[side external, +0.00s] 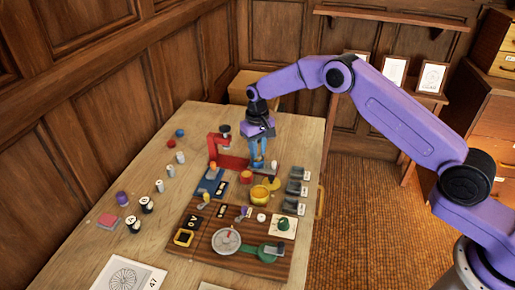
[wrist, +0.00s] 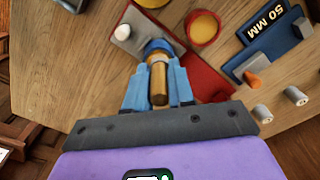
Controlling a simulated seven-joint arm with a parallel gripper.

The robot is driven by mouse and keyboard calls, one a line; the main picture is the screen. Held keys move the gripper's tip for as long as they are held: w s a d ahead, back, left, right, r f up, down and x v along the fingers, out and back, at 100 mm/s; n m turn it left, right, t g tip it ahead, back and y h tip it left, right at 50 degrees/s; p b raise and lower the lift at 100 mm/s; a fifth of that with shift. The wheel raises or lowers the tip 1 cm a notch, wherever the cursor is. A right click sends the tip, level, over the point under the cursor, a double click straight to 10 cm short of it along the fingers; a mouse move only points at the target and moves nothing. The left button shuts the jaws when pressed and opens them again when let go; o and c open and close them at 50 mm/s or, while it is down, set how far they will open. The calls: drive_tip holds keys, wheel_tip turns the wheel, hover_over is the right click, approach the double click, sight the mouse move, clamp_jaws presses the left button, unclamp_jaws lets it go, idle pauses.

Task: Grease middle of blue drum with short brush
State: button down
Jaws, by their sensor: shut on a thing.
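In the side external view my gripper (side external: 257,160) points down at the back of the boards, beside the white peg (side external: 273,164). The held piece is mostly hidden there by the fingers.
A red stand (side external: 228,161) is close to the left of my gripper. A red-rimmed pot with yellow contents (wrist: 202,27) and a blue "50 MM" board (wrist: 262,50) are near. A yellow cup (side external: 260,196) stands in front. The table's left side (side external: 125,165) has clear patches between small cylinders.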

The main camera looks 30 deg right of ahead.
drive_tip(key=shift+w+d, duration=0.2)
drive_tip(key=shift+d, duration=0.05)
drive_tip(key=shift+s+a, duration=0.3)
idle(0.7)
drive_tip(key=shift+w+d, duration=0.3)
idle(1.9)
drive_tip(key=shift+s+a, duration=0.3)
drive_tip(key=shift+s, duration=0.05)
idle(0.4)
drive_tip(key=shift+w+d, duration=0.3)
drive_tip(key=shift+w, duration=0.05)
idle(1.6)
drive_tip(key=shift+r, duration=0.1)
drive_tip(key=shift+r, duration=3.4)
